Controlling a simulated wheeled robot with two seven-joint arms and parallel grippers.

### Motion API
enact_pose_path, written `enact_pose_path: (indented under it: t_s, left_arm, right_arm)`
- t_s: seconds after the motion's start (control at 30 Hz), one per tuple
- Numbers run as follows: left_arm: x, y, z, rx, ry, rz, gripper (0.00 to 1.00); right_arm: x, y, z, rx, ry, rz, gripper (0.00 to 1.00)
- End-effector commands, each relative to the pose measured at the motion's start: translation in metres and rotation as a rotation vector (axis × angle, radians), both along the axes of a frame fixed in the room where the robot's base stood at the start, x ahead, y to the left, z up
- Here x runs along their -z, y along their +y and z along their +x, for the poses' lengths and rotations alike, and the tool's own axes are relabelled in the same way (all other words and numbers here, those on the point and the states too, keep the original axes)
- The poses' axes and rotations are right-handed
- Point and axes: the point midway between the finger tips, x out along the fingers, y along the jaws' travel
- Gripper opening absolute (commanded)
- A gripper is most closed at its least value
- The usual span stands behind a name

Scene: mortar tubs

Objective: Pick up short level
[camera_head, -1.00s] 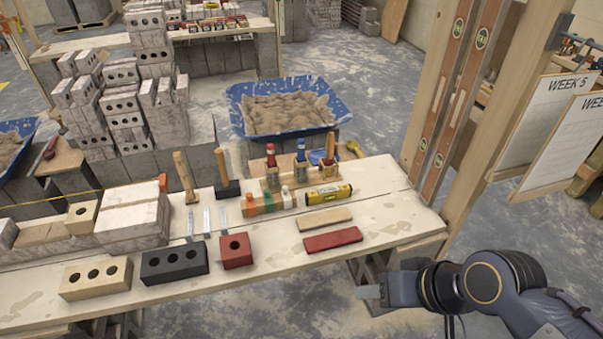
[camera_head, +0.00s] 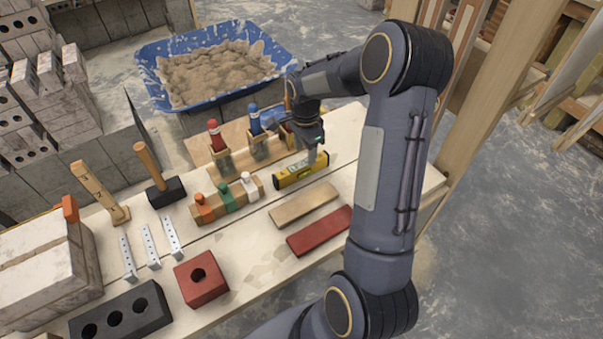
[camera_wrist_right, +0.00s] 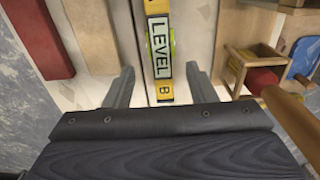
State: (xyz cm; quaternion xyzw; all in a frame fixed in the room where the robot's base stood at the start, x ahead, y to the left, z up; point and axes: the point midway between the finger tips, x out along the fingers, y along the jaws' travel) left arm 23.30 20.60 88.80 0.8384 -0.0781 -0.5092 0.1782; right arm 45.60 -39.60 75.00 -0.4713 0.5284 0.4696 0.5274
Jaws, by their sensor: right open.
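The short level (camera_head: 300,171) is yellow with black ends and lies on the plank bench beside the wooden strips. In the right wrist view the level (camera_wrist_right: 159,45) carries a "LEVEL" label and lies lengthwise between the two fingers. My right gripper (camera_head: 312,150) is at the level's right part in the head view. In the right wrist view my right gripper (camera_wrist_right: 158,85) is open, with one finger on each side of the level and a gap to it on both sides. My left gripper is not in view.
Wooden holders with red and blue bottles (camera_head: 215,140) stand just behind the level. A row of coloured stoppers (camera_head: 226,197) is to its left. A tan strip (camera_head: 304,203) and a red strip (camera_head: 320,231) lie in front. A wooden post (camera_head: 510,90) rises at the right.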

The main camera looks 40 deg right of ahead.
Motion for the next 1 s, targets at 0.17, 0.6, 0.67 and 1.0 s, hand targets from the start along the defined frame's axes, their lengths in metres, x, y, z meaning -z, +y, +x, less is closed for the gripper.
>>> enact_pose_path:
  t_s: [0.17,0.6,0.67,1.0]
  left_arm:
    - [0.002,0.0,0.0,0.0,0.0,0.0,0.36]
    - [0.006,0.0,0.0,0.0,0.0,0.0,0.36]
    - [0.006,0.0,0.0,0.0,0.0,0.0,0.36]
    - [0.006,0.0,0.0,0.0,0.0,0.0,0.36]
  right_arm:
    - [0.021,0.003,0.0,-0.002,0.002,0.003,0.51]
    - [0.067,0.009,0.003,-0.003,0.001,0.002,0.51]
    - [0.067,0.009,0.003,-0.003,0.0,0.002,0.51]
    - [0.066,0.01,0.003,-0.004,0.0,0.003,0.21]
